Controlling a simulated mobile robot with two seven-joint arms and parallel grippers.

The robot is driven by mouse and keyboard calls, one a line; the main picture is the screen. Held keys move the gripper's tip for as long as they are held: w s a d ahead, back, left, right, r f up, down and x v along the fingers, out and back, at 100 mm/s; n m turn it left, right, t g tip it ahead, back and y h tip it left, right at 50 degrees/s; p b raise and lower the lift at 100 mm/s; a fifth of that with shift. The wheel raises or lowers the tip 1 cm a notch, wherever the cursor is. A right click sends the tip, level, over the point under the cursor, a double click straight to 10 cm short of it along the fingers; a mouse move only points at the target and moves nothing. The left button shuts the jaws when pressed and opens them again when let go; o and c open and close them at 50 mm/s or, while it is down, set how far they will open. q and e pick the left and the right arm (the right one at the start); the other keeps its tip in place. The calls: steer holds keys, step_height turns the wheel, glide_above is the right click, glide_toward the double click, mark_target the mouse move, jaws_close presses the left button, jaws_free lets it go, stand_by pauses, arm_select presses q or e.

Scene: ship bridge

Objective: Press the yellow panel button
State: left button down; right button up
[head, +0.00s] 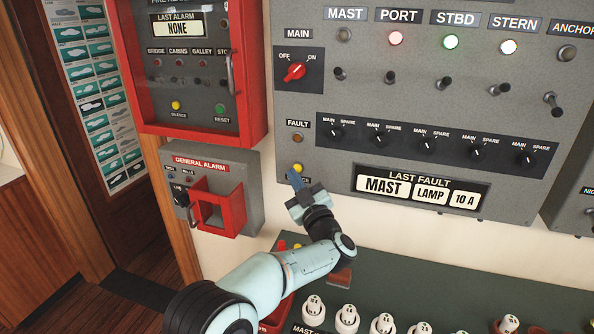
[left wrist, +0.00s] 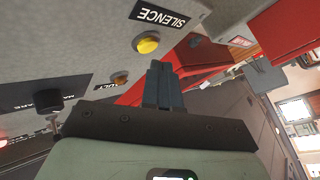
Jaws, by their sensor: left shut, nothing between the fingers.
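The yellow button (head: 297,168) is on the lower left of the large grey panel (head: 300,215), below the fault lamp. Its label is mostly hidden by my gripper in the head view. In the left wrist view the yellow button (left wrist: 148,43) shows beside a SILENCE label (left wrist: 160,14). My left gripper (head: 295,180) is shut and empty, its fingertips just below the button in the head view. In the left wrist view the fingertips (left wrist: 159,70) appear close to the button; I cannot tell whether they touch it. My right gripper is in neither view.
A red-framed alarm panel (head: 258,110) at upper left has another yellow button (head: 176,105) and a green one. A general alarm box (head: 250,190) with a red guard juts out left of my gripper. Below is a dark green shelf (head: 420,270) with several white fuses.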

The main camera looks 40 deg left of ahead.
arm_select(q)
steer(key=s+b, duration=0.1)
steer(key=s+d+b, duration=0.1)
steer(key=s, duration=0.1)
steer(key=s+b, duration=0.1)
steer(key=s, duration=0.1)
steer(key=shift+d, duration=0.25)
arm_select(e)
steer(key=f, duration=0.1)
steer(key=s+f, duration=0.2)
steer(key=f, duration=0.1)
arm_select(q)
steer(key=shift+w, duration=0.1)
stand_by(0.3)
